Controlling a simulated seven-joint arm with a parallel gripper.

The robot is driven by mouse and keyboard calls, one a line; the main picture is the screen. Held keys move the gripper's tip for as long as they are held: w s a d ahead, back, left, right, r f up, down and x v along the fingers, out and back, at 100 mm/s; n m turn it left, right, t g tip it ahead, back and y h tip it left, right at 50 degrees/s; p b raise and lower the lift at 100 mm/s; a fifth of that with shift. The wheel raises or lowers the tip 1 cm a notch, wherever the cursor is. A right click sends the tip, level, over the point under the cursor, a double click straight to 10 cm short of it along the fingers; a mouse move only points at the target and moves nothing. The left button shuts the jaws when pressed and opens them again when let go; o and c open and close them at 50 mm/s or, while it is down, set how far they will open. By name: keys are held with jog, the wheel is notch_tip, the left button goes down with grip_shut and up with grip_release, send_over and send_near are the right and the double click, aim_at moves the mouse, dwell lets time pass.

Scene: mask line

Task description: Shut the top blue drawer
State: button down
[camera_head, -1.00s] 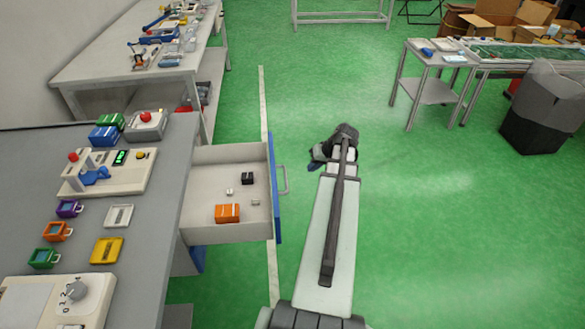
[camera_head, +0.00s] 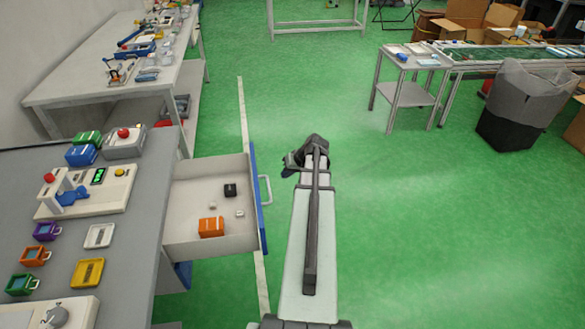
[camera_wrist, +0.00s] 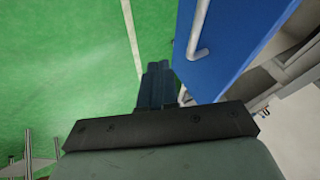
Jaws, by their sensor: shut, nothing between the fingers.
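The top drawer stands pulled out to the right of the grey bench in the head view. Its blue front (camera_head: 258,197) faces right and carries a pale handle (camera_head: 266,189). The open drawer (camera_head: 185,238) holds an orange block (camera_head: 211,227), a black block (camera_head: 230,190) and two small pale pieces. My gripper (camera_head: 289,165) is just right of the handle, apart from it as far as I can tell. In the wrist view the shut, empty fingers (camera_wrist: 158,85) point beside the blue front (camera_wrist: 228,45) and its handle (camera_wrist: 200,35).
The bench top (camera_head: 130,190) bears a device with a red button, coloured frames and boxes. A second bench (camera_head: 75,85) stands behind it. A small table (camera_head: 408,92) and a grey bin (camera_head: 520,105) are at the right. The green floor right of my arm is clear.

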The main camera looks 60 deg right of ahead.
jog(key=shift+w+a+f, duration=0.5)
jog(key=shift+w+a, duration=0.25)
jog(key=shift+w, duration=0.15)
jog(key=shift+w+a+f, duration=0.45)
jog(key=shift+w+a, duration=0.3)
jog(key=shift+w, duration=0.1)
jog(key=shift+w, duration=0.1)
jog(key=w+a, duration=2.2)
jog(key=shift+a, duration=0.1)
jog(key=s+d+r, duration=0.4)
jog(key=s+r, duration=0.4)
jog(key=r, duration=0.1)
jog(key=shift+s, duration=0.35)
jog(key=shift+s+a, duration=0.1)
